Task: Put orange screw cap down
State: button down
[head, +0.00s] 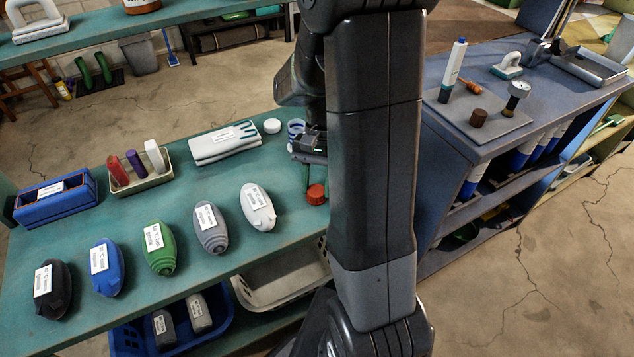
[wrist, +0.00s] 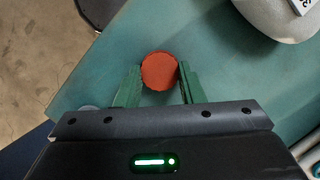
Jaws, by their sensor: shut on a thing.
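The orange screw cap (wrist: 160,71) is round and shows between the two green fingers of my gripper (wrist: 158,78) in the wrist view. My gripper is shut on it, with a finger on either side. In the head view the orange cap (head: 316,194) shows near the right end of the green bench (head: 110,275), just left of my dark arm. One green finger of my gripper (head: 307,180) shows beside it; the rest is partly hidden. I cannot tell whether the cap touches the bench top.
A white oval container (head: 257,207) lies left of the cap, in a row with grey, green, blue and black ones. A white lid (head: 272,126) and a blue-striped cup (head: 295,130) stand behind my gripper. Bare bench lies around the cap; the bench edge is close.

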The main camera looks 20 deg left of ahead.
jog(key=shift+f, duration=0.2)
jog(key=c, duration=0.9)
grip_release()
jog(key=shift+c, duration=0.2)
jog(key=shift+r, duration=0.2)
jog(key=p+v, duration=0.1)
jog(key=v, duration=0.6)
jog(key=shift+r, duration=0.25)
jog(key=shift+w, duration=0.1)
